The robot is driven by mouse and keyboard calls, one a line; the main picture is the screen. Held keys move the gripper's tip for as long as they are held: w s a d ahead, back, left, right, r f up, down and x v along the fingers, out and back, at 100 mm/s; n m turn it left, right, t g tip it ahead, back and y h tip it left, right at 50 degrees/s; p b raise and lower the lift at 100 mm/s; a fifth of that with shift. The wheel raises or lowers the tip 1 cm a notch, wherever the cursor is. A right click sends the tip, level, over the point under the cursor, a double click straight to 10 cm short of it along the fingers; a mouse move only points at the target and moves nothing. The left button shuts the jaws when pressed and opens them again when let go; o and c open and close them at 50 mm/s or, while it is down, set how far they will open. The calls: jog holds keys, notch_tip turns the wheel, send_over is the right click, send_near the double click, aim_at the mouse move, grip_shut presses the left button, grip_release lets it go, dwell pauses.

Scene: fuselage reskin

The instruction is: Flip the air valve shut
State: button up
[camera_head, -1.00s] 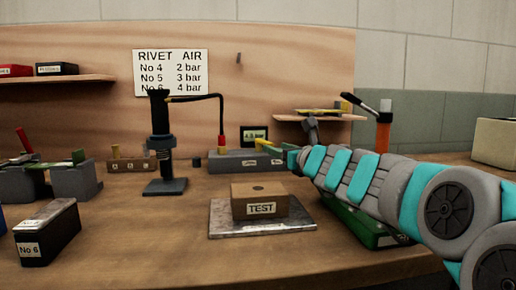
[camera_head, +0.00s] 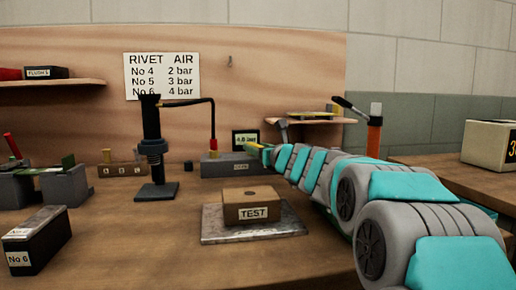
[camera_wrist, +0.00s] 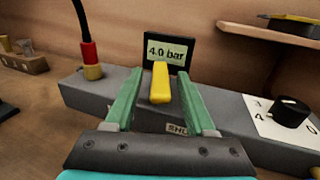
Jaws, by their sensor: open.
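The air valve's yellow lever (camera_wrist: 160,84) stands on the grey air box (camera_wrist: 92,95) in the wrist view, pointing towards me. A "SHUT" label, partly covered, is on the box front below right of it.
A dial knob (camera_wrist: 291,112) on a numbered plate sits to the right. A hose with a red and brass fitting (camera_wrist: 91,62) rises at the left. The TEST block (camera_head: 252,204) on its metal plate and the black riveter stand (camera_head: 152,150) are in front and left.

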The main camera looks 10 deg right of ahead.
jog(key=shift+c, duration=0.3)
grip_shut()
dwell(1.1)
